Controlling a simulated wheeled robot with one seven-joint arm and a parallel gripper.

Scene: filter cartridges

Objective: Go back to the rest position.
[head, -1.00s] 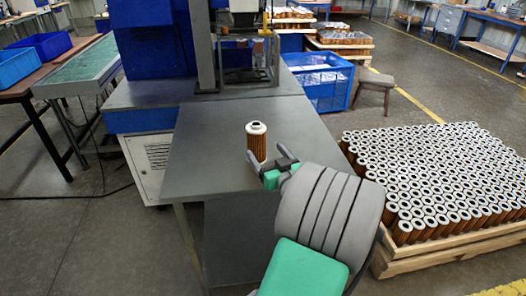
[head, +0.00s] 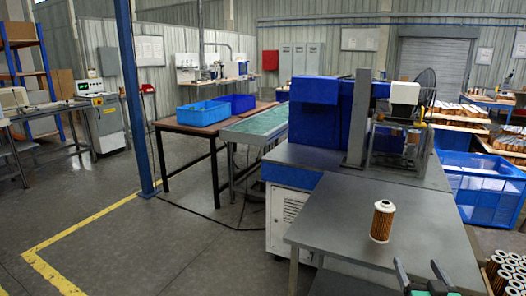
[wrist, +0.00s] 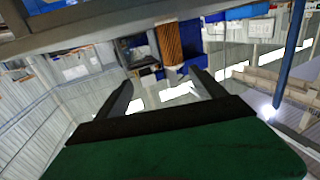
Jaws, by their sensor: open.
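A single filter cartridge (head: 382,224) with a brown pleated body and a pale cap stands upright on the grey table (head: 340,215), near its front part. My gripper (head: 420,277) shows at the bottom right edge of the head view, with only its dark fingers and a bit of green visible. In the wrist view my gripper (wrist: 160,82) is open, with nothing between its fingers. That view is upside down, and the cartridge (wrist: 170,42) appears beyond the fingertips, apart from them.
A blue and grey machine (head: 345,110) stands behind the table. Blue bins (head: 203,114) sit on a brown table to the left. A blue post (head: 132,100) rises at left. A blue crate (head: 490,190) and many cartridges (head: 508,270) are at right. Open floor lies left.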

